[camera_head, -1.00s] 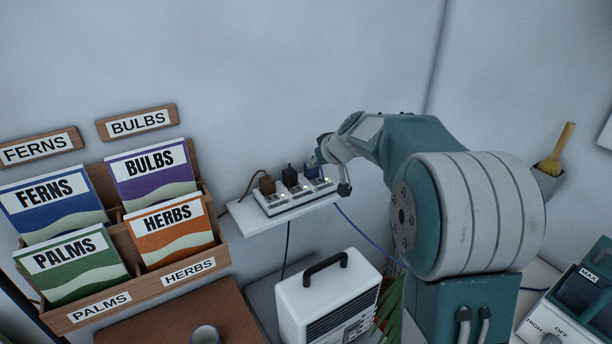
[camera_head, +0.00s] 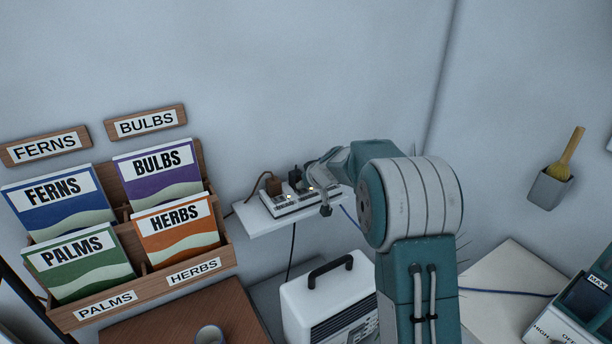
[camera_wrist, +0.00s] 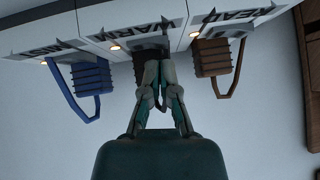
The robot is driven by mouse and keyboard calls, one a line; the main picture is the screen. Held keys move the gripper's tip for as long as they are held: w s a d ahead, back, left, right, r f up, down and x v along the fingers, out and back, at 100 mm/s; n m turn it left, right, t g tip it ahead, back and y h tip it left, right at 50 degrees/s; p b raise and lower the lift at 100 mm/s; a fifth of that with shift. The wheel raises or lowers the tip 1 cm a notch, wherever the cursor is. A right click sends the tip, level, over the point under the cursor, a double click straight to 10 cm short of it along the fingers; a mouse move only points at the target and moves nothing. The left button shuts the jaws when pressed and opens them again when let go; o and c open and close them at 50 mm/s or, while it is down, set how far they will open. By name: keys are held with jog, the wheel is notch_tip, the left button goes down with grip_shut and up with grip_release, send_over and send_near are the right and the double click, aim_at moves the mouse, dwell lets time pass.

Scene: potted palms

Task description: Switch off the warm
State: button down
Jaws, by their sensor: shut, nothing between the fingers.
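A white power strip (camera_head: 285,208) lies on a small wall shelf. The wrist view shows it upside down, with labels that look like MIS, WARM (camera_wrist: 152,30) and READ. A black plug (camera_wrist: 152,56) sits by WARM, between a blue plug (camera_wrist: 91,84) and a brown plug (camera_wrist: 213,57). A small orange light (camera_wrist: 115,47) glows beside the WARM label, and similar lights show at the other two. My gripper (camera_wrist: 161,66) is shut and empty, its fingertips in front of the black plug; I cannot tell whether they touch. In the head view my gripper (camera_head: 312,184) hides the blue plug.
The shelf (camera_head: 248,217) is narrow. A white heater (camera_head: 327,295) with a black handle stands below it. A wooden seed-packet rack (camera_head: 222,256) is at left. A brush holder (camera_head: 550,188) hangs on the right wall.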

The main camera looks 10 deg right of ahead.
jog(key=shift+f, duration=0.45)
jog(key=shift+s+a+f, duration=0.1)
jog(key=shift+a+f, duration=0.05)
jog(key=shift+f, duration=0.3)
